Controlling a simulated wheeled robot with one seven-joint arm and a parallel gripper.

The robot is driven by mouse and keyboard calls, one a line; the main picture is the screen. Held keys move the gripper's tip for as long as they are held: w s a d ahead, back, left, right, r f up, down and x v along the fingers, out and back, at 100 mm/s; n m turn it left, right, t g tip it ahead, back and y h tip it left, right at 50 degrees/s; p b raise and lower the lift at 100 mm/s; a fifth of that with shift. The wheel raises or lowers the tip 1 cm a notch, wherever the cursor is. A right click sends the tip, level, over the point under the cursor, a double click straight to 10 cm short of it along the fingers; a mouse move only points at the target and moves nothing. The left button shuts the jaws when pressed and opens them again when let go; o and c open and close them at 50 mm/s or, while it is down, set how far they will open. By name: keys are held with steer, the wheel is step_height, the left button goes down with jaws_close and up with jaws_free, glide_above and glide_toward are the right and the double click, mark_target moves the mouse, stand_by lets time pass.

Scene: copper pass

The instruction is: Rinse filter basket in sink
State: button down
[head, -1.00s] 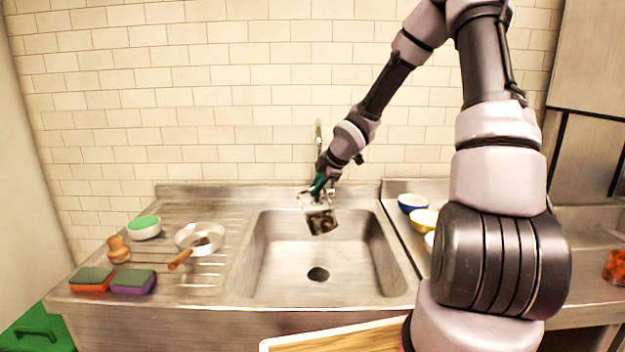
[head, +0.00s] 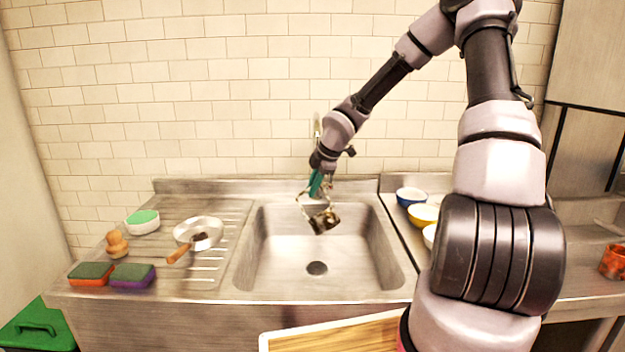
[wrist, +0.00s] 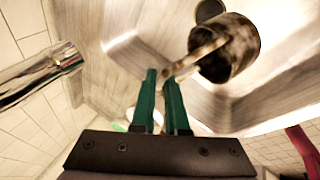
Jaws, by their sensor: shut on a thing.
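The filter basket (head: 323,221) is a small metal cup with dark brown stains and a thin handle. It hangs tilted over the back part of the steel sink (head: 262,262), above the floor of the basin. My gripper (head: 316,190), with green fingers, is shut on the handle. In the wrist view, the basket (wrist: 225,48) lies beyond the fingertips (wrist: 165,76), its stained side showing. The tap (head: 317,128) stands behind my wrist, mostly hidden. Its metal spout (wrist: 40,75) shows at the left of the wrist view. I cannot tell whether water runs.
On the left drainboard are two sponges (head: 112,275), a wooden tool (head: 117,245), a green-topped bowl (head: 142,222) and a round pan (head: 199,233) holding a wooden-handled brush. Several bowls (head: 424,215) stand right of the sink. A wooden board (head: 335,338) is in front. The drain (head: 317,268) is clear.

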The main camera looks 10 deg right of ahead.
step_height(320, 180, down, 19)
steer(key=shift+f, duration=0.2)
stand_by(1.2)
steer(key=shift+r, duration=0.1)
stand_by(1.6)
steer(key=shift+r, duration=11.5)
